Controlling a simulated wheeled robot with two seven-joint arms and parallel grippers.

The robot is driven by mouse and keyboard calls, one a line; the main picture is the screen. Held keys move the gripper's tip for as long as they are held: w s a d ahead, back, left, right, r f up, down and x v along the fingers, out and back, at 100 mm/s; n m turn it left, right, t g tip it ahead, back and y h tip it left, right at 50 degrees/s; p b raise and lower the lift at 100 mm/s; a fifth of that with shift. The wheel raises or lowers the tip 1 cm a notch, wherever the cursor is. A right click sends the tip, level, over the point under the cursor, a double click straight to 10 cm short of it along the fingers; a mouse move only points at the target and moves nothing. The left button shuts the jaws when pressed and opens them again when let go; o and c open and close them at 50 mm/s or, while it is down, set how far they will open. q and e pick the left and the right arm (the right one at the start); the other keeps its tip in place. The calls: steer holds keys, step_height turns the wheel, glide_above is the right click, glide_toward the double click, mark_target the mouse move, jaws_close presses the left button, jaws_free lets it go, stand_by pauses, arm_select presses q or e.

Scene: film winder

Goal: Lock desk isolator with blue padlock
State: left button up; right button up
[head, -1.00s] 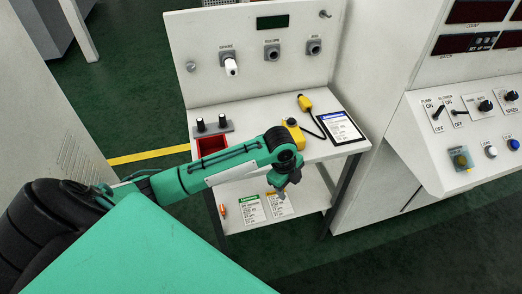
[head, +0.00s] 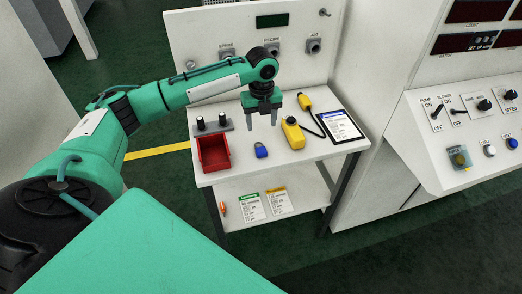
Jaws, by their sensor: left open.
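The blue padlock (head: 261,150) lies on the white desk top, between the red tray and a yellow handheld unit. My left gripper (head: 262,122) is open and empty, pointing down above and just behind the padlock, apart from it. A fitting (head: 227,52) at the left of the panel is partly behind my arm. I cannot tell from the picture which one is the isolator. My right gripper is not in view.
A red tray (head: 214,168) and a holder with two black knobs (head: 211,126) stand left. The yellow unit (head: 293,133), a corded yellow piece (head: 304,102) and a clipboard (head: 339,127) lie right. Cards (head: 250,207) lie on the lower shelf. A control console (head: 465,130) stands right.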

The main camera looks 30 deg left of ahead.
arm_select(q)
glide_above(261, 148)
step_height(261, 148, down, 6)
steer(key=shift+w+r+p, duration=0.1)
steer(key=shift+w+p, duration=0.05)
steer(key=shift+p, duration=0.3)
steer(key=shift+f+p, duration=0.3)
steer(key=shift+f, duration=0.05)
steer(key=f, duration=0.1)
steer(key=f+p, duration=0.1)
steer(key=f, duration=0.1)
steer(key=shift+s+f, duration=0.25)
steer(key=shift+f, duration=0.5)
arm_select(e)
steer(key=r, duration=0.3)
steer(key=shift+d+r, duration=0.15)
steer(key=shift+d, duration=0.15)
arm_select(q)
steer(key=shift+c, duration=0.2)
steer(key=c, duration=1.1)
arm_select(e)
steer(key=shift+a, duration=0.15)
